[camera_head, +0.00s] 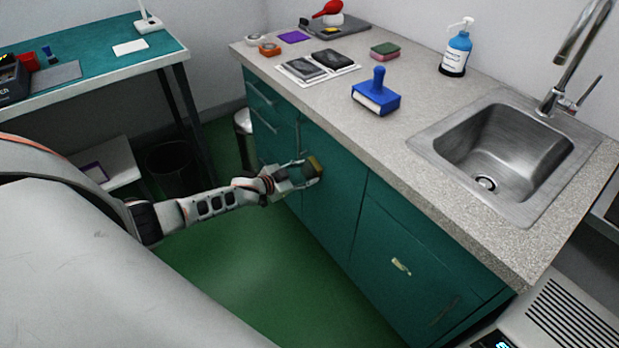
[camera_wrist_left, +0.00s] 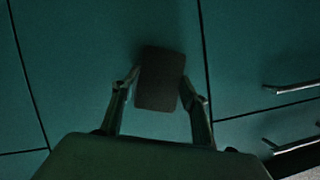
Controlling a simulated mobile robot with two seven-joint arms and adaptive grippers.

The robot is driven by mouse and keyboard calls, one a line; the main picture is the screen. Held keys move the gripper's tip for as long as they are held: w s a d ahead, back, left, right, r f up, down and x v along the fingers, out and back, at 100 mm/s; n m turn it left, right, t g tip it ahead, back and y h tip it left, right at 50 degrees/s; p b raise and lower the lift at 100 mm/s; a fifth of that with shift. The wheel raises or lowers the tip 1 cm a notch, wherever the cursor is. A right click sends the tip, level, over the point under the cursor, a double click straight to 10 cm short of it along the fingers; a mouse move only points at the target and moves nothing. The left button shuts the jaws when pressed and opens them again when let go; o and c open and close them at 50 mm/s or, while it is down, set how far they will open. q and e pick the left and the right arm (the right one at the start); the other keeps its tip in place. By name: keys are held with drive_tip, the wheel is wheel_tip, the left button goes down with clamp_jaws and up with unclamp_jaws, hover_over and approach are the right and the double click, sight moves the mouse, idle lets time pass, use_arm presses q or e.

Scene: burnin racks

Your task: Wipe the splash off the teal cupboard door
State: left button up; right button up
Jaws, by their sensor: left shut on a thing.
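The teal cupboard door (camera_head: 405,250) is under the counter near the sink. A pale cream splash (camera_head: 401,266) shows on its front. My left gripper (camera_head: 309,173) is shut on a small sponge-like block with a yellowish edge (camera_head: 316,164). It is at the teal door to the left of the splashed one, well left of the splash. In the left wrist view the block (camera_wrist_left: 160,78) looks dark and sits between both fingers against teal fronts; I cannot tell whether it touches them. The splash is not visible there. My right gripper is not in view.
The grey counter (camera_head: 425,118) overhangs the doors and holds a blue-handled block (camera_head: 376,93), a pink-green sponge (camera_head: 385,50), a blue pump bottle (camera_head: 456,52) and a sink (camera_head: 500,160). A bin (camera_head: 172,165) stands at left. The green floor (camera_head: 255,270) before the doors is clear.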

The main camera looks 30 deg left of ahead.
use_arm(q)
drive_tip(key=shift+w+a+r, duration=0.15)
drive_tip(key=shift+a, duration=0.15)
